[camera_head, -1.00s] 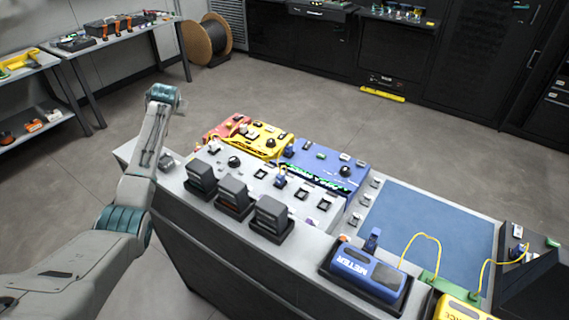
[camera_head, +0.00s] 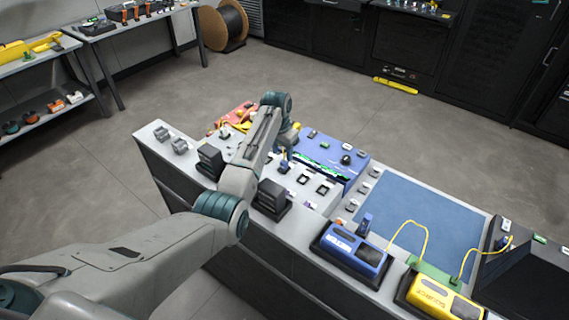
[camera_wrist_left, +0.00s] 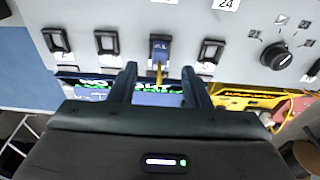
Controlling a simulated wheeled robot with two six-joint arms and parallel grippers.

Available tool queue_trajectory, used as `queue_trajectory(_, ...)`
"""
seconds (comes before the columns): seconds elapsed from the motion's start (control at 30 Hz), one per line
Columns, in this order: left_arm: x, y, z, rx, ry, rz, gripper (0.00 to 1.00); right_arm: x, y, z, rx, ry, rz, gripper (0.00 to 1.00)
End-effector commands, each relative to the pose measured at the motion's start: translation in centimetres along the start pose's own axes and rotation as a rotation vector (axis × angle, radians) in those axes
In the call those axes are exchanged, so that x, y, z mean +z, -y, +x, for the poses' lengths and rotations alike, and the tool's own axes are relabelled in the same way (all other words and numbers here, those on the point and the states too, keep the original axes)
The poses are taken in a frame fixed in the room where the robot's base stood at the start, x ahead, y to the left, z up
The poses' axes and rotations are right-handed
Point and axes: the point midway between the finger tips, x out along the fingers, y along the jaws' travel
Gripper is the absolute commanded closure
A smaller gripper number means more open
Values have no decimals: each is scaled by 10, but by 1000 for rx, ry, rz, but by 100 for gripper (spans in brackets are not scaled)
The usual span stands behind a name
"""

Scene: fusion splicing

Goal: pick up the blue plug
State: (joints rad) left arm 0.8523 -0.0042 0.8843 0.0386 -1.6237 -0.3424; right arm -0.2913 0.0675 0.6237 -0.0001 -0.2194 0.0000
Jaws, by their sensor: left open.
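A blue plug (camera_head: 284,163) sits upright in the row of sockets on the grey panel (camera_head: 310,194). In the left wrist view the blue plug (camera_wrist_left: 160,48) is in a socket between two empty ones, and a yellow cable runs from it down between my fingers. My left gripper (camera_wrist_left: 160,82) is open and empty, with a finger on either side of the cable, short of the plug. In the head view my left arm reaches over the panel, and its links largely hide the gripper. My right gripper is not in view.
A blue boxed unit (camera_head: 335,158) is behind the panel. Black blocks (camera_head: 272,197) stand along its front.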

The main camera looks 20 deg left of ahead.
Motion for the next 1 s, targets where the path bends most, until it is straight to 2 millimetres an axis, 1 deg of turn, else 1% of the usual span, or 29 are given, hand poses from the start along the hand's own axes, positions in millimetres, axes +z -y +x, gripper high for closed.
queue_trajectory(0.13,-1,-1,9,1,2,0,56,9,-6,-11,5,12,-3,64)
queue_trajectory(0.3,-3,-2,29,1,4,0,56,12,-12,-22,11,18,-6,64)
queue_trajectory(0.43,-3,-1,44,0,1,-1,56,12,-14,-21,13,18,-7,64)
queue_trajectory(0.6,-3,-1,51,-1,-1,-1,56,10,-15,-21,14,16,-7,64)
queue_trajectory(0.8,-3,-1,52,-1,-1,-1,56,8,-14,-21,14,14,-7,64)
queue_trajectory(0.87,-3,-1,52,-1,-1,-1,68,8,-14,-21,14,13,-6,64)
queue_trajectory(1.0,-3,-1,52,-1,-1,-1,96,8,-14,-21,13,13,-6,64)
